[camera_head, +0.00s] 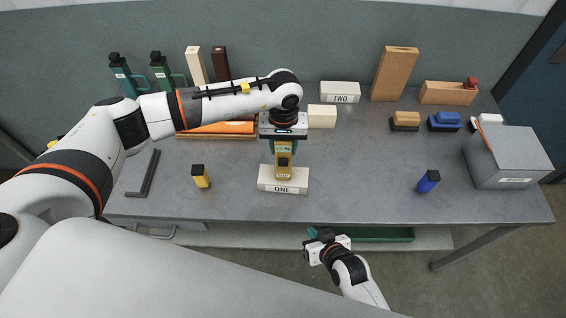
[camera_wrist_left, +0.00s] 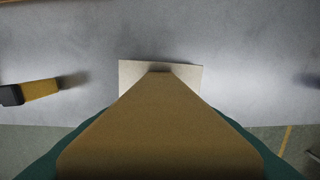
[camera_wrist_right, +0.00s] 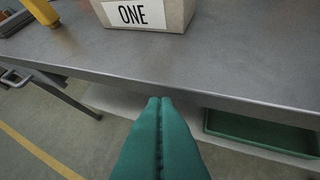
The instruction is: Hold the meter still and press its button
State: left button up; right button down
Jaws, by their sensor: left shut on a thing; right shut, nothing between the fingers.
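The meter (camera_head: 284,161) is a yellow-brown handheld body with a dark face, upright at the block labelled ONE (camera_head: 270,184) near the table's front edge. My left gripper (camera_head: 284,146) is shut on the meter from above. In the left wrist view the meter's tan body (camera_wrist_left: 160,130) fills the space between the green fingers, with the pale block below it. I cannot make out the button. My right gripper (camera_head: 316,236) is shut and empty in front of the table. In the right wrist view its green fingertips (camera_wrist_right: 160,102) meet, below the block ONE (camera_wrist_right: 145,14).
A yellow bottle (camera_head: 201,177) stands left of the block and a blue one (camera_head: 428,181) to the right. A grey box (camera_head: 508,155) sits at the right end. Block TWO (camera_head: 340,92) is at the back. The table's front edge lies between my right gripper and the block.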

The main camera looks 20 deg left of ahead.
jog(key=a+r+n+y, duration=0.1)
jog(key=a+r, duration=0.3)
jog(key=r, duration=0.3)
jog(key=a+r+y, duration=0.2)
jog(key=a+r, duration=0.1)
jog(key=r, duration=0.4)
jog(key=shift+s+a+n, duration=0.4)
jog(key=shift+s, duration=0.05)
send_near(280, 166)
jog(key=shift+w+a+f, duration=0.3)
jog(key=shift+a+f, duration=0.3)
jog(key=shift+a, duration=0.05)
jog(key=shift+w+a+f, duration=0.25)
jog(key=shift+a+f, duration=0.35)
jog(key=shift+a, duration=0.05)
jog(key=shift+w+a+f, duration=0.3)
jog(key=shift+a+f, duration=0.3)
jog(key=shift+a, duration=0.1)
jog(key=shift+w, duration=0.15)
jog(key=shift+w+a, duration=0.15)
jog(key=shift+w, duration=0.1)
jog(key=shift+w+a, duration=0.1)
jog(key=shift+w, duration=0.35)
dwell(0.5)
jog(key=shift+s+d, duration=0.25)
jog(key=shift+s, duration=0.6)
